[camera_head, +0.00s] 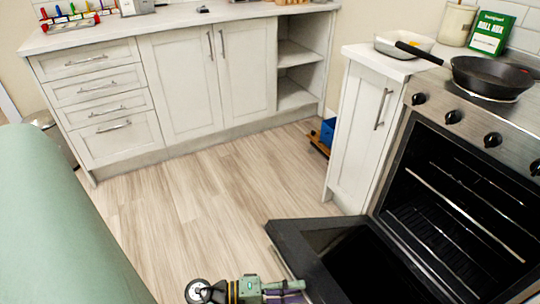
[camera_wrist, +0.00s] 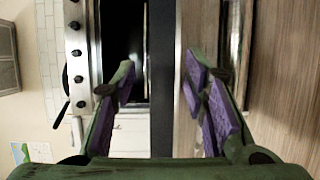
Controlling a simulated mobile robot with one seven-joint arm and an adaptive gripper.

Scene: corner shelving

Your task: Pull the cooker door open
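The cooker (camera_head: 435,113) stands at the right with its oven door (camera_head: 330,250) folded down and wide open. The dark oven cavity (camera_head: 450,215) and its racks show behind it. My gripper (camera_head: 285,288) is at the bottom of the head view, beside the outer edge of the door. In the wrist view my gripper (camera_wrist: 160,85) has its two purple-padded fingers spread apart. The door's dark edge (camera_wrist: 162,60) runs between them in the picture. I cannot tell whether a finger touches the door. No handle shows clearly between the fingers.
White cupboards (camera_head: 180,80) line the back. The wooden floor (camera_head: 190,205) is clear left of the door. A blue object (camera_head: 327,132) stands near the cupboard corner.

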